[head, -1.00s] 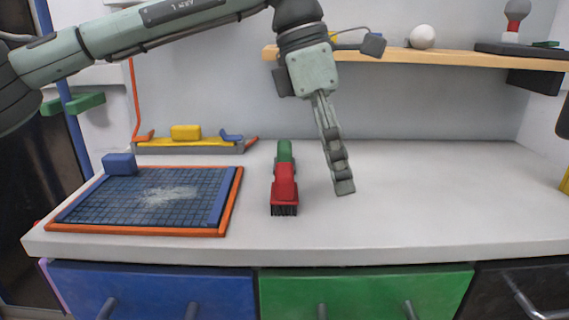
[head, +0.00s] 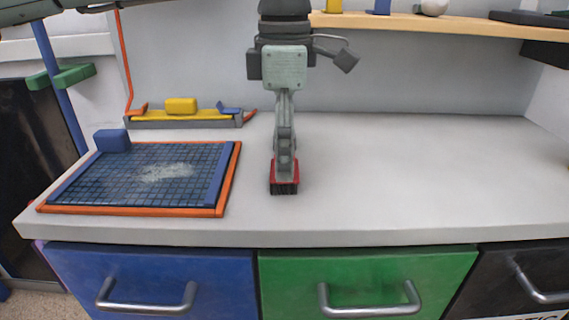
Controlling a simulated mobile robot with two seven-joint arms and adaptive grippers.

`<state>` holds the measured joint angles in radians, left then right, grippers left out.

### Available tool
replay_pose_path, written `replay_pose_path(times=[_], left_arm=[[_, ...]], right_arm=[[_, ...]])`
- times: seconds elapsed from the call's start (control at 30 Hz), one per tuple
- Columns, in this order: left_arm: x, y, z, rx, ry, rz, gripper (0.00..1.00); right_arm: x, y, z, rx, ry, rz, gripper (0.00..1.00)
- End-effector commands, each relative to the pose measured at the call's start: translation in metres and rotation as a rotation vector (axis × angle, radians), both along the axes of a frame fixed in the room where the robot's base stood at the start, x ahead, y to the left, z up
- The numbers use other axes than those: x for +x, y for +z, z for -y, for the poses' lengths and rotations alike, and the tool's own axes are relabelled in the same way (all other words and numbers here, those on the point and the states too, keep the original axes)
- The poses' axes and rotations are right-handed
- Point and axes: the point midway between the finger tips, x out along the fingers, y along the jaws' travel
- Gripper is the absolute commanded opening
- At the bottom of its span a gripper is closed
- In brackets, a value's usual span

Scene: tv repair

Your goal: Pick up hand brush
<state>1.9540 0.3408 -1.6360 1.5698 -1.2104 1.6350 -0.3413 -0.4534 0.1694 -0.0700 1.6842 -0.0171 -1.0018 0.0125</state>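The hand brush (head: 284,188) has a red body and dark bristles facing the front. It is on the white worktop, right of the blue mesh tray. My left gripper (head: 285,168) points down right over the brush. Its fingers hide the middle of the red body and the green handle behind it. The fingers are seen edge-on and line up with each other, so I cannot tell whether they are open or closed on the brush. My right gripper is not in view.
The orange-framed tray (head: 232,185) with blue mesh and pale dust lies at the left, with a blue block (head: 112,141) at its corner. A yellow and grey holder (head: 182,119) stands behind it. A wooden shelf (head: 450,26) runs above. The worktop's right side is clear.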

Motion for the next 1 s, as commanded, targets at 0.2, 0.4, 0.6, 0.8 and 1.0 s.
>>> replay_pose_path(times=[0.2, 0.4, 0.6, 0.8, 1.0], left_arm=[[0.000, 0.000, 0.000, 0.000, 0.000, 0.000, 0.70], [0.000, 0.000, 0.000, 0.000, 0.000, -0.001, 0.45], [0.000, 0.000, 0.000, 0.000, 0.000, 0.000, 0.25], [0.000, 0.001, 0.000, 0.000, 0.000, 0.000, 0.25], [0.000, 0.012, 0.001, -0.001, 0.000, 0.001, 0.25]], right_arm=[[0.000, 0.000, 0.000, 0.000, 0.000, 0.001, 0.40], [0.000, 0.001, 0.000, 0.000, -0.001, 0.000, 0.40], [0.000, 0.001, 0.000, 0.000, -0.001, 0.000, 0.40], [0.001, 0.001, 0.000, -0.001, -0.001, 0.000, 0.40], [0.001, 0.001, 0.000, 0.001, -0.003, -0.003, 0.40]])
